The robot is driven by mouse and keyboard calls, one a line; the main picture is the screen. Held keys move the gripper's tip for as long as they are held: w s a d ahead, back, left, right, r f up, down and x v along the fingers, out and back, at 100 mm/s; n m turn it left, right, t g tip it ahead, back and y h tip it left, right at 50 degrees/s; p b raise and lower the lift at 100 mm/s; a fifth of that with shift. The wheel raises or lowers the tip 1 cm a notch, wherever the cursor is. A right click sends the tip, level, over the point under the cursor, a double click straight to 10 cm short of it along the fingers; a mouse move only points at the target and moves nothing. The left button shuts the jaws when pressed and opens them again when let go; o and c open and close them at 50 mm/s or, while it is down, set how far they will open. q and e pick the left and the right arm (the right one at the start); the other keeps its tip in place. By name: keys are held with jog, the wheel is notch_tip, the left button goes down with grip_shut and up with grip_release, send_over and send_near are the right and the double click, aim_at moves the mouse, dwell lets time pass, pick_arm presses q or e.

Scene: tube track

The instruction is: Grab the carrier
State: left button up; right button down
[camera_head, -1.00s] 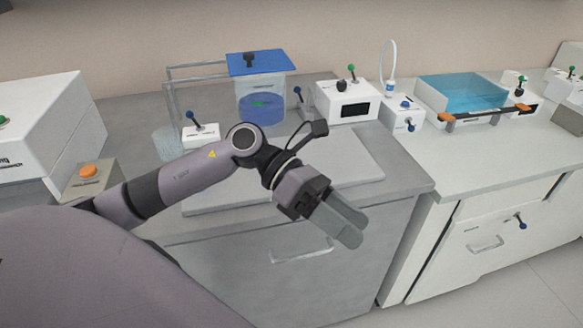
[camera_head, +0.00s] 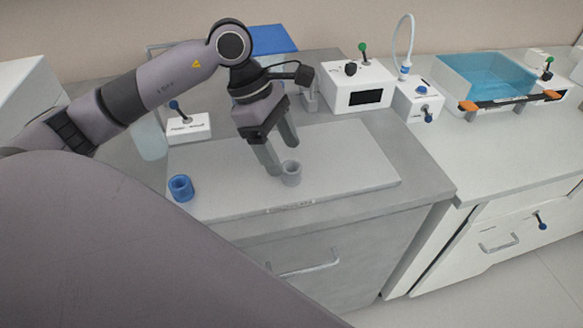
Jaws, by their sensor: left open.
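A small grey cup-shaped carrier (camera_head: 292,173) stands upright on the pale board near its front middle. A similar blue cup-shaped carrier (camera_head: 181,188) stands on the board's left end. My left gripper (camera_head: 281,160) is open and points down at the grey one. One fingertip is just left of it and the other shows at its back edge. I cannot tell whether the fingers touch it. The blue one is well apart from the gripper. My right gripper is out of view.
The pale board (camera_head: 350,170) lies on the grey counter. A white box with a blue-knobbed lever (camera_head: 188,126) stands behind it at left. A white device with a dark display (camera_head: 358,88) and a blue-water bath (camera_head: 483,80) stand at the back right. The board's right part is clear.

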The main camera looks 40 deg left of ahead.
aim_at(290, 166)
pick_arm(q)
jog(key=shift+p+x, duration=0.35)
jog(key=shift+x, duration=2.05)
jog(key=shift+w, duration=0.1)
jog(key=shift+r, duration=0.1)
jog(key=c, duration=1.1)
